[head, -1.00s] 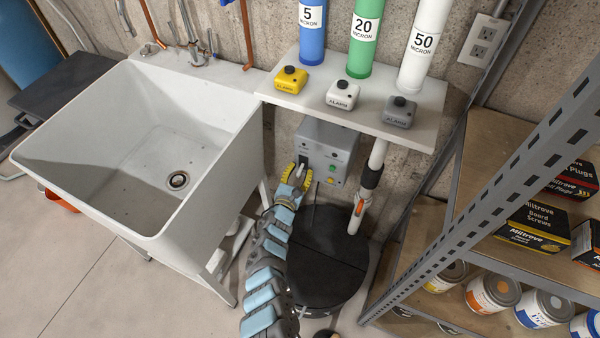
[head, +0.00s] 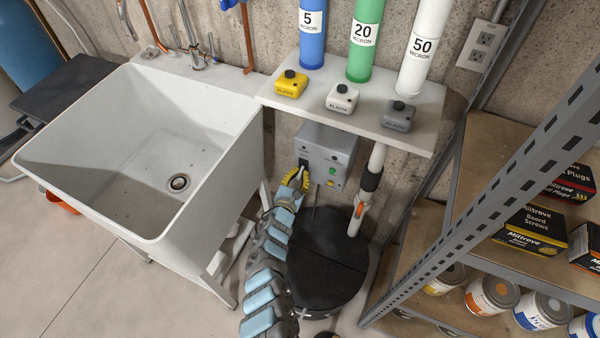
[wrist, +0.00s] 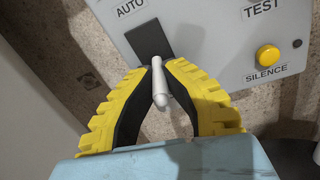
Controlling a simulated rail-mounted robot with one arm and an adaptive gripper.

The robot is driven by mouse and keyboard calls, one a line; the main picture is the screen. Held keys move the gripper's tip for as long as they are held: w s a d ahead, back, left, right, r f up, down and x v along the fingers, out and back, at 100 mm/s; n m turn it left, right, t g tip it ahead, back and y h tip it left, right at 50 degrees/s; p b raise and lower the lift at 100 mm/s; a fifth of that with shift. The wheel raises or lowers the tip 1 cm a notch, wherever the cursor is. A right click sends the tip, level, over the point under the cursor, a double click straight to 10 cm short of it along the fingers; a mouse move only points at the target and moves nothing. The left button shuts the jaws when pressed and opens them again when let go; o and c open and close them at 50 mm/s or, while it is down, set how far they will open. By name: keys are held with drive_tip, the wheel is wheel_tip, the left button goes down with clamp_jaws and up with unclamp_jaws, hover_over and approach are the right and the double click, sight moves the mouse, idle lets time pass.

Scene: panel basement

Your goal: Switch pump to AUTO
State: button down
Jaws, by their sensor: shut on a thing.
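The pump control box (head: 328,150) is a grey panel on the wall below the shelf of alarms. In the wrist view its face (wrist: 208,55) carries the word AUTO beside a black switch plate (wrist: 149,40). A pale switch lever (wrist: 159,88) sticks out from the lower end of that plate, away from the AUTO end. My gripper (head: 301,172) is at the left part of the box. In the wrist view its yellow, black-lined fingers (wrist: 158,68) are closed around the lever. Any other position label is hidden.
A yellow SILENCE button (wrist: 267,55) and TEST label sit right of the switch. A white sink (head: 180,150) stands left, a black round lid (head: 328,258) below, and a metal shelf unit (head: 480,190) right. Three alarms sit on the white shelf (head: 300,97) above.

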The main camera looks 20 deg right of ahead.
drive_tip(key=shift+s+r+g+y+p, duration=0.1)
drive_tip(key=shift+r+g+y+p, duration=0.65)
drive_tip(key=shift+p, duration=2.05)
drive_tip(key=g+y+p, duration=0.2)
drive_tip(key=p, duration=0.1)
drive_tip(key=shift+a+f, duration=0.1)
drive_tip(key=shift+g+y+p, duration=0.45)
drive_tip(key=shift+g+p, duration=0.1)
drive_tip(key=shift+r+m+g+y+b, duration=0.15)
drive_tip(key=shift+r+g+y+b, duration=0.05)
drive_tip(key=shift+g+y, duration=0.4)
drive_tip(key=shift+r+m+g+y+b, duration=0.2)
drive_tip(key=shift+g+y, duration=0.3)
drive_tip(key=shift+g, duration=0.2)
drive_tip(key=c, duration=1.1)
unclamp_jaws()
drive_tip(key=shift+r, duration=0.25)
